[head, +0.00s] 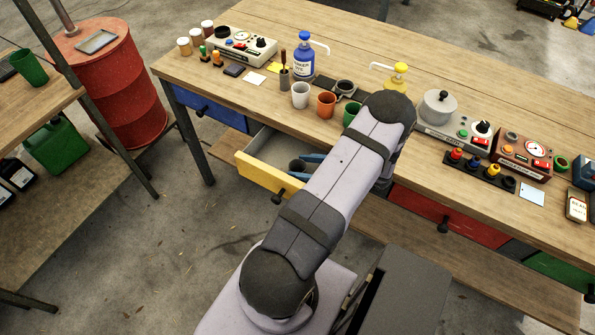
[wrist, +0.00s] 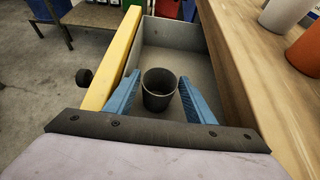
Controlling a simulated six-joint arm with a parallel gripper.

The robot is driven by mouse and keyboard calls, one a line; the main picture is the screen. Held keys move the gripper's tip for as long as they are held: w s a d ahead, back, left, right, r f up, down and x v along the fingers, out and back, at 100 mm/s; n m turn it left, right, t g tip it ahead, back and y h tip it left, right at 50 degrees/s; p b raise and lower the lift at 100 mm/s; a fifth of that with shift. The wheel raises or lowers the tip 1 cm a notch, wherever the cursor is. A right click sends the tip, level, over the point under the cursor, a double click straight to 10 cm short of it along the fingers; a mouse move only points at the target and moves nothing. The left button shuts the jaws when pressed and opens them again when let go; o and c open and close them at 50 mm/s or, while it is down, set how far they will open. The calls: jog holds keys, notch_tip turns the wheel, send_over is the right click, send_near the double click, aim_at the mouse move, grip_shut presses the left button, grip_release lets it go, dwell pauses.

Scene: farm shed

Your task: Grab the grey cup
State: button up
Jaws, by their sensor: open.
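A dark grey cup (wrist: 159,98) stands upright inside an open drawer with a yellow front (wrist: 112,62). In the head view the cup (head: 297,166) is small in the drawer (head: 262,182) and partly hidden by my gripper and arm. My gripper (wrist: 161,80) reaches into the drawer with its blue fingers open, one on each side of the cup. A small gap seems to show between the cup and each finger. Whether the fingers are low enough around it is hard to tell.
The wooden workbench (head: 190,75) runs along the drawer's right side in the wrist view. A white cup (head: 300,95), an orange cup (head: 326,105) and a green cup (head: 351,113) stand on it near the edge. A black knob (wrist: 84,77) sticks out from the drawer front.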

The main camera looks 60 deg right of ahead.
jog(key=c, duration=0.7)
jog(key=shift+r, duration=0.15)
